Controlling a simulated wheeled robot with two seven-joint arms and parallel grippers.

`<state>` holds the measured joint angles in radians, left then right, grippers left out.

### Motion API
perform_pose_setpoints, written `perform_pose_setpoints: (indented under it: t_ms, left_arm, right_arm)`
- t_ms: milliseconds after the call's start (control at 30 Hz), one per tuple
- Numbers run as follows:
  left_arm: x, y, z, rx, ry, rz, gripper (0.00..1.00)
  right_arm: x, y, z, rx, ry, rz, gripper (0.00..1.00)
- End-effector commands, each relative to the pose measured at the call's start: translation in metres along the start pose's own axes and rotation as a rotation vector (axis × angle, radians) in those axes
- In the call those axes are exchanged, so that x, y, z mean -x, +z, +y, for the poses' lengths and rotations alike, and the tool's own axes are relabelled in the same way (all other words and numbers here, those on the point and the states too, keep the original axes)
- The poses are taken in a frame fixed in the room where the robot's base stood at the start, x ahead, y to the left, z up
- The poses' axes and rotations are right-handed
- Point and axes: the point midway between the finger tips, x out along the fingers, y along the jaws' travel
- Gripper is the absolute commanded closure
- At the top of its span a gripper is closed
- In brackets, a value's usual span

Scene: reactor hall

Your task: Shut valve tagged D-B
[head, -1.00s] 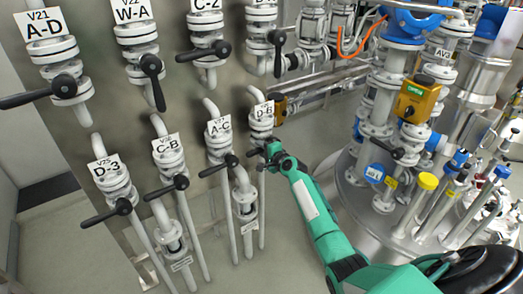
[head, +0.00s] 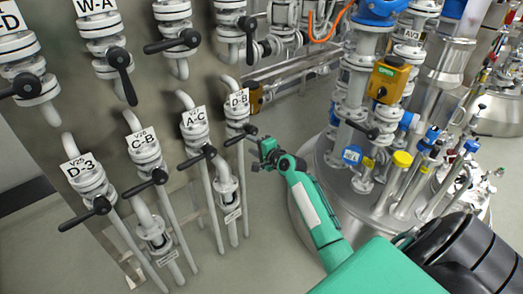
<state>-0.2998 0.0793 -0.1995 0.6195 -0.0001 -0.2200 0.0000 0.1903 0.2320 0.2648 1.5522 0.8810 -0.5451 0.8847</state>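The valve tagged D-B (head: 238,112) is the rightmost of the lower row on the steel panel, with a white tag on top. Its black lever (head: 240,136) lies across its pipe, with the round hub at the right and the end pointing left and slightly down. My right gripper (head: 258,164) is just to the right of and below this lever, and looks apart from it. Its fingers are small and dark, and I cannot tell whether they are open. No object shows in it. My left gripper is out of view.
Valves A-C (head: 195,128), C-B (head: 146,148) and D-3 (head: 88,180) stand to the left with black levers. More valves are above. A steel vessel (head: 312,190) with pipes and an orange box (head: 388,80) stands to the right. Open floor lies below.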

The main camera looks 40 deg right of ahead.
Motion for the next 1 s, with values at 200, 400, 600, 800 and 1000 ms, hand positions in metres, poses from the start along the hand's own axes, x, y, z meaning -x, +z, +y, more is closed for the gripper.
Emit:
perform_pose_setpoints:
  t_ms: [200, 400, 600, 800, 1000]
  left_arm:
    - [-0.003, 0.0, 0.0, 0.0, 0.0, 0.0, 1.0]
    - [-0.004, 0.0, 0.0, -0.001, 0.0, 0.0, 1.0]
    - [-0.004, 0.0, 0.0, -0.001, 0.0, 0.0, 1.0]
    - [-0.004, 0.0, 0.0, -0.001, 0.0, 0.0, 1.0]
    - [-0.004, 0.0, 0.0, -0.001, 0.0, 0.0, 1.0]
  right_arm:
    - [0.034, 0.0, 0.001, 0.0, -0.001, 0.0, 0.6]
    - [0.046, 0.0, 0.0, 0.0, -0.001, 0.001, 0.6]
    - [0.047, 0.0, -0.001, 0.0, -0.001, 0.0, 0.6]
    - [0.047, 0.0, -0.001, 0.0, -0.002, 0.0, 0.6]
    - [0.046, 0.0, 0.002, 0.003, 0.003, 0.001, 0.6]
